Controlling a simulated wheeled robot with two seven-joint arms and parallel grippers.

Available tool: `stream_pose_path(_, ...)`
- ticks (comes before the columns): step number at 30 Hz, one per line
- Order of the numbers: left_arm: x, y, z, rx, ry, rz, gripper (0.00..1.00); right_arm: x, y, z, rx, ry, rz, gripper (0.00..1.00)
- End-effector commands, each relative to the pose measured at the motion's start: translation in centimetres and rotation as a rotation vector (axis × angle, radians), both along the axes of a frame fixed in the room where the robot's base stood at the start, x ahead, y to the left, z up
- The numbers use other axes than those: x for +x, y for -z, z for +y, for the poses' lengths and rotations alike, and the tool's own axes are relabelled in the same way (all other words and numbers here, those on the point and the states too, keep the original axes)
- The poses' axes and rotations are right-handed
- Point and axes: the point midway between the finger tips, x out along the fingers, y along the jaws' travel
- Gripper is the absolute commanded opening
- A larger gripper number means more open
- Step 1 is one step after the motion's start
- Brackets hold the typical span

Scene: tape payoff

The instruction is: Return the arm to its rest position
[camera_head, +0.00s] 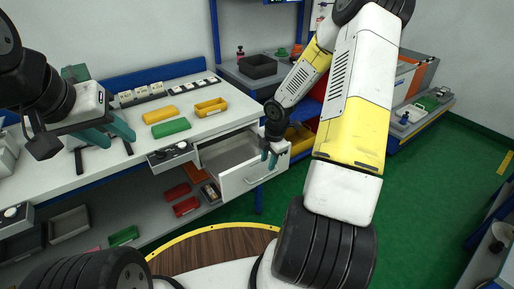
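My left gripper (108,132) hangs over the left part of the white worktop (225,108), with its two teal fingers spread apart and nothing visible between them. My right arm (352,110) reaches forward from the right side of the view. Its gripper (269,158) points down at the right end of an open white drawer (240,177). Its teal fingers are small and close to the drawer's front panel. I cannot tell whether they touch it or how far apart they are. The drawer is pulled out below the worktop, and the visible part of its inside looks empty.
Yellow bins (211,106) and a green bin (171,128) stand on the worktop. Red bins (186,206) sit on the lower shelf. A black tray (258,66) stands on the back bench. Green floor (440,190) is clear at right.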

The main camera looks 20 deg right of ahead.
Motion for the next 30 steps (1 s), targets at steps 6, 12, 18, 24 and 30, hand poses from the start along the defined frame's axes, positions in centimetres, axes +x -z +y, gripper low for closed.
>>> stream_pose_path(6,0.0,0.0,0.0,0.000,0.000,0.000,0.36,0.0,0.0,0.0,0.000,0.000,0.000,0.33)
stream_pose_path(12,0.0,0.0,0.0,0.000,0.000,0.000,0.36,-0.1,-3.1,-0.4,-0.029,0.102,-0.014,0.33)
stream_pose_path(18,0.0,0.0,0.0,0.000,0.000,0.000,0.36,-2.1,-12.1,-0.6,-0.051,0.453,-0.072,0.33)
stream_pose_path(24,0.0,0.0,0.0,0.000,0.000,0.000,0.36,-6.1,-20.6,0.7,0.037,0.857,-0.152,0.33)
stream_pose_path(30,0.0,0.0,0.0,0.000,0.000,0.000,0.36,-11.6,-27.2,3.3,0.245,1.234,-0.195,0.33)
